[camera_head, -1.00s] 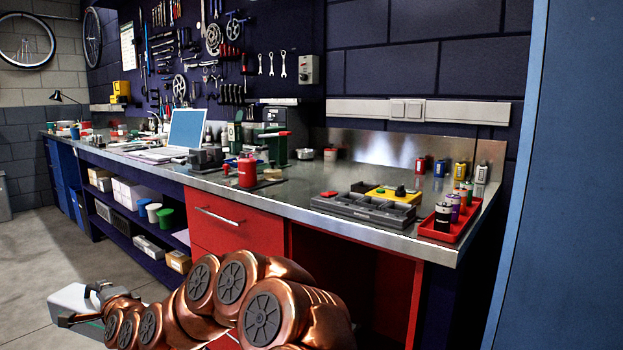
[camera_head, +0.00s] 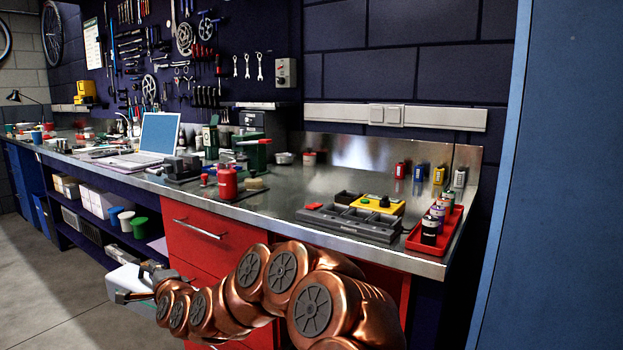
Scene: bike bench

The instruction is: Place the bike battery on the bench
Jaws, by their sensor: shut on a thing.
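My gripper (camera_head: 140,285) is at the lower left, at the end of my copper-coloured arm. It is shut on a pale grey, box-shaped thing (camera_head: 121,281), which looks like the bike battery. Its far details are too small to read, and my gripper partly covers it. It is held in front of the bench, below the height of the worktop and apart from it. The bench (camera_head: 283,196) has a long metal top, with red drawers and dark blue shelves under it.
On the bench stand a red bottle (camera_head: 227,184), a vise (camera_head: 182,167), a laptop (camera_head: 157,135), a grey slotted tray (camera_head: 350,221), a yellow box (camera_head: 372,202) and a red tray (camera_head: 413,242) with several small cylinders. Bare metal shows between bottle and slotted tray. A blue panel (camera_head: 560,170) rises at right.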

